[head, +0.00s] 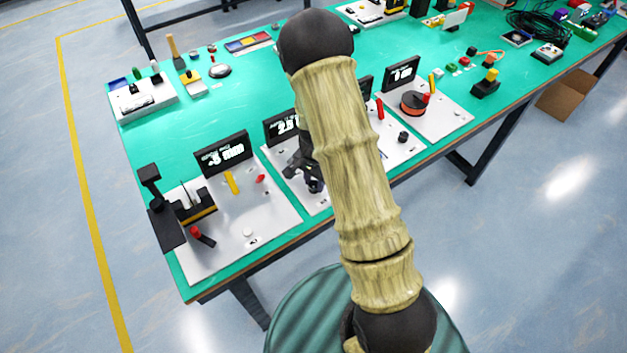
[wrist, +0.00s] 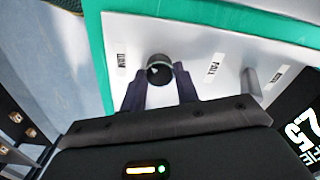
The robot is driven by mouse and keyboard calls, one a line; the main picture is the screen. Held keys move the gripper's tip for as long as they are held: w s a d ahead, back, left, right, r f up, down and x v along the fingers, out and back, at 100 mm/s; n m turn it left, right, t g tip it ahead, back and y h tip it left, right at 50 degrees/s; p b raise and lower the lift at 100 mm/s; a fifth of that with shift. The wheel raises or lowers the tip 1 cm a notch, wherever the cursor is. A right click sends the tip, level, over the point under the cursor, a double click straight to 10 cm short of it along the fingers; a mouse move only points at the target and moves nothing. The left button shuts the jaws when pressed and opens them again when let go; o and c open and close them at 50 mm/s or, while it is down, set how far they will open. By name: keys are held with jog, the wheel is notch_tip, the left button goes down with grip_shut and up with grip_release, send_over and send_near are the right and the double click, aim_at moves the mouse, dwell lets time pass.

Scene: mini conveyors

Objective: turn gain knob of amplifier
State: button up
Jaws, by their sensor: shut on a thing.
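A round black knob (wrist: 160,68) stands on a white panel (wrist: 205,36) in the wrist view, between two small printed labels. I cannot read the labels surely. My gripper (wrist: 158,85) has one dark finger on each side of the knob and is shut on it. In the head view my gripper (head: 309,178) is low over the second white panel from the left, below a black display (head: 281,127). My arm hides much of that panel, and the knob cannot be made out there.
A grey post (wrist: 250,82) stands right of the knob in the wrist view. The left panel (head: 267,213) carries a display, a yellow stick and a red-tipped lever. Another panel (head: 440,118) with a red spool is at the right. The green table's (head: 150,140) front edge is close.

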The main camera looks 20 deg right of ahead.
aim_at(314, 184)
jog(key=shift+s+f, duration=0.15)
jog(key=shift+s, duration=0.15)
jog(key=o, duration=0.8)
jog(key=shift+o, duration=0.8)
jog(key=shift+w, duration=0.15)
notch_tip(314, 184, up, 18)
jog(key=shift+f, duration=0.25)
jog(key=s+r+n+t, duration=0.2)
jog(key=s+r+n, duration=0.2)
jog(key=s+n, duration=0.6)
jog(key=s, duration=0.4)
jog(key=shift+s+a+t+p, duration=0.15)
jog(key=shift+a+t+p, duration=0.15)
jog(key=shift+p, duration=0.05)
